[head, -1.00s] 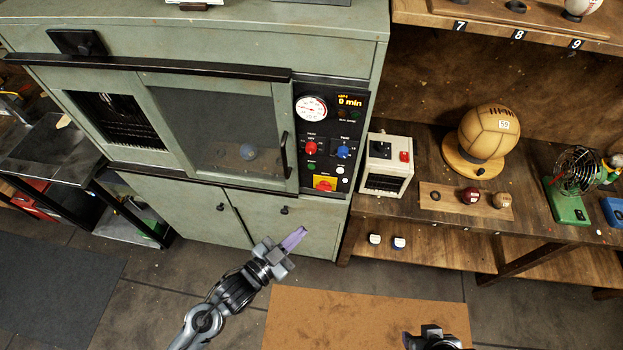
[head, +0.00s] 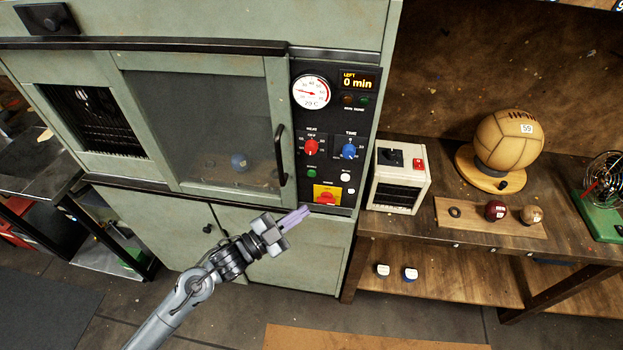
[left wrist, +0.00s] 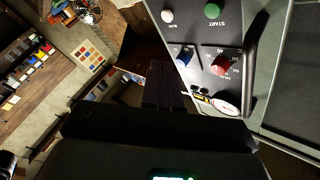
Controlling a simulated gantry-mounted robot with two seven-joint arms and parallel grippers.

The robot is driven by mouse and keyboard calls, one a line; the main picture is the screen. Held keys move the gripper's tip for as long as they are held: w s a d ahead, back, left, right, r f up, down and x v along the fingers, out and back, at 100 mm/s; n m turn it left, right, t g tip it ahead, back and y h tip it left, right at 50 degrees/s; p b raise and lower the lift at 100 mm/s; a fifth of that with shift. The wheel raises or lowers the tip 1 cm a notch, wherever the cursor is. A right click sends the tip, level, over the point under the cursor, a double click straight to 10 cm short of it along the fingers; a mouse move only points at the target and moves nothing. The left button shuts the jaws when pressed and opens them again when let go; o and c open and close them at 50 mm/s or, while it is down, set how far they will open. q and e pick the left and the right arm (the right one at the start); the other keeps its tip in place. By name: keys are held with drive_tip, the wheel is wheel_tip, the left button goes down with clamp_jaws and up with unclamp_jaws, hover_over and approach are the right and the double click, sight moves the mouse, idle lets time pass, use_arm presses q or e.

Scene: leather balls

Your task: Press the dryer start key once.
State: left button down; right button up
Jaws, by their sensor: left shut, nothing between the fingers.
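The green start key (head: 312,174) sits on the dryer's black control panel, left of a white button (head: 345,177). In the left wrist view the green key (left wrist: 212,11), labelled START, is at the top edge. My left gripper (head: 303,214) is shut and empty, its purple fingers pointing at the lower panel, below the red-on-yellow switch. It appears apart from the green key. Its dark fingers also show in the left wrist view (left wrist: 163,85). The dryer (head: 270,215) has its glass door shut with a ball inside; its display reads 0 min. My right gripper is out of view.
A red heat knob (head: 311,147) and blue time knob (head: 348,151) sit above the keys. The door handle (head: 281,155) juts out left of the panel. A cream box (head: 400,178) stands on the bench at right.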

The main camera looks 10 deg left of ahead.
sight(312, 174)
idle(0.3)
use_arm(q)
drive_tip(key=shift+w, duration=0.15)
drive_tip(key=w+b, duration=0.5)
drive_tip(key=w, duration=0.3)
drive_tip(key=shift+w, duration=0.25)
idle(0.4)
idle(0.9)
idle(0.7)
drive_tip(key=shift+w+b, duration=0.15)
drive_tip(key=shift+b, duration=0.2)
